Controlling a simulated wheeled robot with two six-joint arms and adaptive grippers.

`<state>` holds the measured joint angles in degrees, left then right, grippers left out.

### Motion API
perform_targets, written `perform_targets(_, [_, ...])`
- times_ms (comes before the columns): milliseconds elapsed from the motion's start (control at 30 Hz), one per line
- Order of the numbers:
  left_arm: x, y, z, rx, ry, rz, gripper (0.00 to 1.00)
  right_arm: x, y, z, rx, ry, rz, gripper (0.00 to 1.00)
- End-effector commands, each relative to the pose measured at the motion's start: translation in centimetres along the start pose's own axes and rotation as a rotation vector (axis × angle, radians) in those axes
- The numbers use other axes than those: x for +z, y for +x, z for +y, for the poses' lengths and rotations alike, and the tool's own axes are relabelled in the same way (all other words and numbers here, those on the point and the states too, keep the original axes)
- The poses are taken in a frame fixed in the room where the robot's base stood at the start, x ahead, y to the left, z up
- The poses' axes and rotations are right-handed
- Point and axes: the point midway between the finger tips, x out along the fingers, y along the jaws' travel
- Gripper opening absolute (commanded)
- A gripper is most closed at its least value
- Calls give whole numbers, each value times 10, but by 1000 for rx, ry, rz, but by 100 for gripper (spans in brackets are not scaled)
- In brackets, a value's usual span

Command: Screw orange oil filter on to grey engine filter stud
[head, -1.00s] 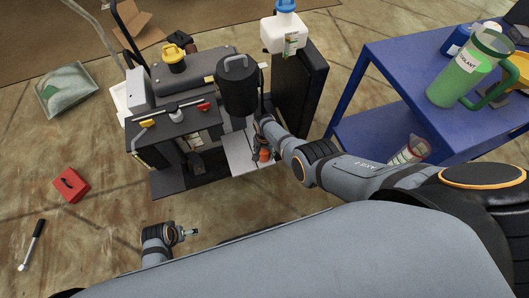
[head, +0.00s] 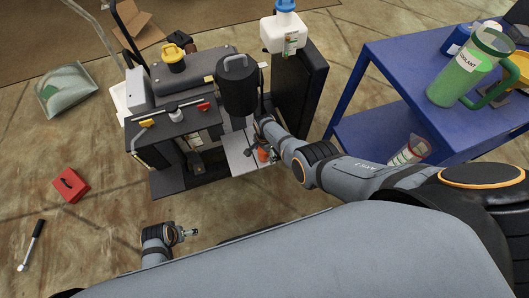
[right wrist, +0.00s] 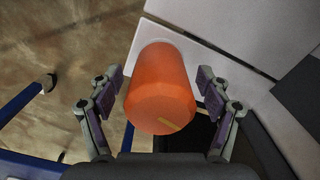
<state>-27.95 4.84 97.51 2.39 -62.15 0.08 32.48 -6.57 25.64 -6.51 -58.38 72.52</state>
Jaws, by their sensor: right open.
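The orange oil filter (head: 263,155) is at the front of the engine, by a light grey panel (head: 240,150). In the right wrist view the filter (right wrist: 160,92) is a tapered orange cylinder between the open fingers of my right gripper (right wrist: 160,78), with a visible gap on each side. In the head view my right gripper (head: 274,151) is close beside the filter. My left gripper (head: 190,232) is low in front of the engine, apart from it, and too small to judge its fingers. I cannot make out the grey filter stud.
The dark engine stand (head: 170,125) carries a yellow cap (head: 174,55) and a black canister (head: 238,90). A blue cart (head: 390,70) with a green jug (head: 465,75) stands right. A red box (head: 70,185) and a ratchet (head: 32,243) lie on the floor at left.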

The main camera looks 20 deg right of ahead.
Motion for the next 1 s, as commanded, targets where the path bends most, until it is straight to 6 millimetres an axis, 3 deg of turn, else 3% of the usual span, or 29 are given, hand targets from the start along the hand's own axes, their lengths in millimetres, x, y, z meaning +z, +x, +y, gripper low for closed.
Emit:
perform_targets(200, [0,0,0,0,0,0,92,0,-2,0,0,-1,0,78])
perform_targets(367, [0,0,0,0,0,0,92,0,-15,-1,-2,-2,1,78])
perform_targets(800, [0,0,0,0,0,0,92,0,-96,0,-2,0,0,78])
perform_targets(1000, [0,0,0,0,0,0,92,0,-118,0,-1,0,1,78])
